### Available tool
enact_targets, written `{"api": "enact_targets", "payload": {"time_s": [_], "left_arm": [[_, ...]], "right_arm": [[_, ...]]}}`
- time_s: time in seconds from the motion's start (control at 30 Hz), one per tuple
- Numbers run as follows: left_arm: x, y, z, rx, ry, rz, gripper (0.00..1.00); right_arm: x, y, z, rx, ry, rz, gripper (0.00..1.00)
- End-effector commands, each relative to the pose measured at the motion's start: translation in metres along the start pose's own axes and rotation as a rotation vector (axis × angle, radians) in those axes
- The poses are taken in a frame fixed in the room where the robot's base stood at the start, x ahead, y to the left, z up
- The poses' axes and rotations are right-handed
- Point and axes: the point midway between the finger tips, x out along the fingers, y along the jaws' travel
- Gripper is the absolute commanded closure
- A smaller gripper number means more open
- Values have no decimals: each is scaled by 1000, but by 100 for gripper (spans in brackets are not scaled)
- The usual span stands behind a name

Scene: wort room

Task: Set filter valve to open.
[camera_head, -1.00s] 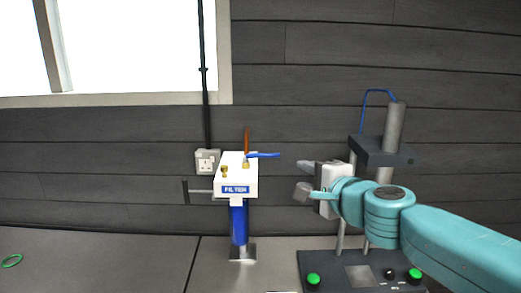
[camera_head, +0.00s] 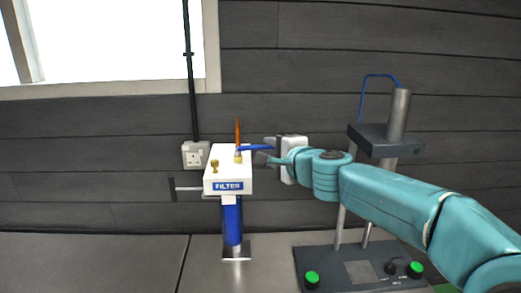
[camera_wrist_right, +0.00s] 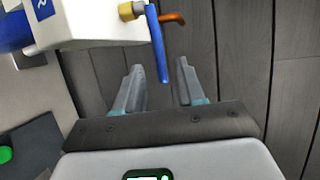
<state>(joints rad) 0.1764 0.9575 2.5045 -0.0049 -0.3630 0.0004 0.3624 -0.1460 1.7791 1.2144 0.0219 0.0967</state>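The filter (camera_head: 232,166) is a white box with a blue "FILTER" label, above a blue cylinder (camera_head: 232,222) on a small metal stand. Its valve has a blue handle (camera_head: 255,148) on a brass stem, pointing right in the head view. In the right wrist view the handle (camera_wrist_right: 157,42) reaches down so that its tip appears between the fingers. My right gripper (camera_head: 268,153) is at the handle's free end; its two fingers (camera_wrist_right: 158,66) are apart. Whether either touches the handle cannot be told. An orange-brown pipe (camera_head: 238,131) rises behind the stem. My left gripper is not in view.
A grey pipe (camera_head: 190,189) sticks out left of the filter. A wall socket (camera_head: 195,155) is behind it. A dark device with green buttons (camera_head: 312,280) and a column (camera_head: 397,117) stands at the right, behind my right arm. The counter left of the filter is clear.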

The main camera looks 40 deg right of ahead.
Motion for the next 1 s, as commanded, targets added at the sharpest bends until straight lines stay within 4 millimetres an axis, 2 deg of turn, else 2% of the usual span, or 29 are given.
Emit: {"api": "enact_targets", "payload": {"time_s": [0.03,0.1,0.3,0.47,0.7,0.77,0.8,0.83,1.0], "left_arm": [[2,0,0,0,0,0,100],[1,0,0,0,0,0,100],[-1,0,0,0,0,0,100],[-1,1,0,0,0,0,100],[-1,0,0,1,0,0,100],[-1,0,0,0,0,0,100],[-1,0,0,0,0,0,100],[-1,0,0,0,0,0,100],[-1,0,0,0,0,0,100]], "right_arm": [[14,2,1,0,-1,2,61],[28,0,1,0,0,2,61],[58,-1,1,0,0,1,61],[68,-1,1,0,0,0,61],[68,-1,0,-1,1,0,61],[68,-1,0,-1,1,0,81],[68,-1,0,-1,0,0,94],[68,-1,0,-1,0,0,100],[68,-1,1,0,1,0,100]]}}
